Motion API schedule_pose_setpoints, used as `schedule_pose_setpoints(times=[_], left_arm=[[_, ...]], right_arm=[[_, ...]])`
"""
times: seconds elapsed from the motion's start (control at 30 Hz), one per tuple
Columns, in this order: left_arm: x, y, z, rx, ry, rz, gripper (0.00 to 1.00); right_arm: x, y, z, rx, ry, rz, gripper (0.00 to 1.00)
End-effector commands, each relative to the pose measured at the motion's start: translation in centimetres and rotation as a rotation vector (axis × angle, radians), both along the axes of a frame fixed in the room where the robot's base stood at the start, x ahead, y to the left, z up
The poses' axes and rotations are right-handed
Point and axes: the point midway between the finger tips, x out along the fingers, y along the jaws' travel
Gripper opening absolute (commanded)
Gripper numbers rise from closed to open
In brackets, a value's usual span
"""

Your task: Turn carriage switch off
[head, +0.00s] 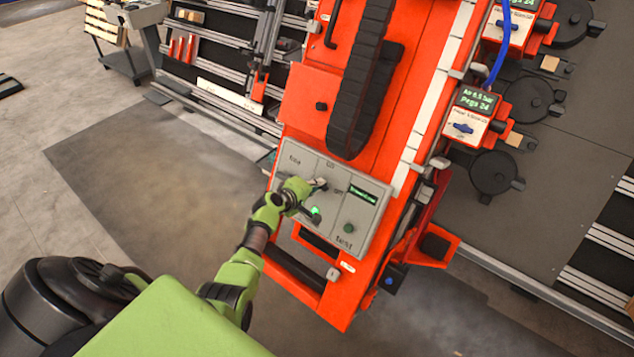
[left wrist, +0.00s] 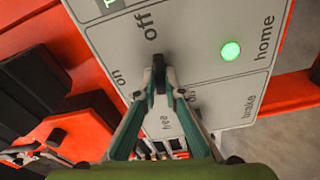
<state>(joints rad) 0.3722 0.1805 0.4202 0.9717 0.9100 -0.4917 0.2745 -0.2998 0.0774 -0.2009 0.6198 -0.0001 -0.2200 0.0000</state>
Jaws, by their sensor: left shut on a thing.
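The grey control panel (head: 372,222) sits on the orange carriage, and it fills much of the left wrist view (left wrist: 195,45). My left gripper (head: 312,188) reaches it from the lower left in the head view. In the left wrist view its two fingertips (left wrist: 159,78) are closed together on the small dark carriage switch, between the printed words "on" and "off". A lit green lamp (left wrist: 230,51) is beside the word "home". My right gripper is not in view.
The tall orange carriage (head: 300,105) carries a black cable chain (head: 362,80). Small display boxes (head: 473,112) with blue knobs stand at the right. Open floor (head: 150,170) lies to the left.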

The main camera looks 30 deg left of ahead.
Motion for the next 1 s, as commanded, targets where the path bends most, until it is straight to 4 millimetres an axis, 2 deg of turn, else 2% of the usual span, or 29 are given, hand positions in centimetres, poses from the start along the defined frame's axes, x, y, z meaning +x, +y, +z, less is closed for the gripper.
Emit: schedule_pose_setpoints(times=[0.4, 0.97, 1.0], left_arm=[[-0.04, 0.05, 0.00, -0.167, 0.014, 0.091, 0.00], [-0.06, 0.09, -0.09, -0.193, 0.015, 0.104, 0.00], [-0.06, 0.09, -0.09, -0.193, 0.015, 0.104, 0.17]], right_arm=[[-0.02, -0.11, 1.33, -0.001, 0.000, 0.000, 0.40], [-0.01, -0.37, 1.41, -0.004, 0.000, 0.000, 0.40], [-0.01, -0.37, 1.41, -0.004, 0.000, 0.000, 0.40]])
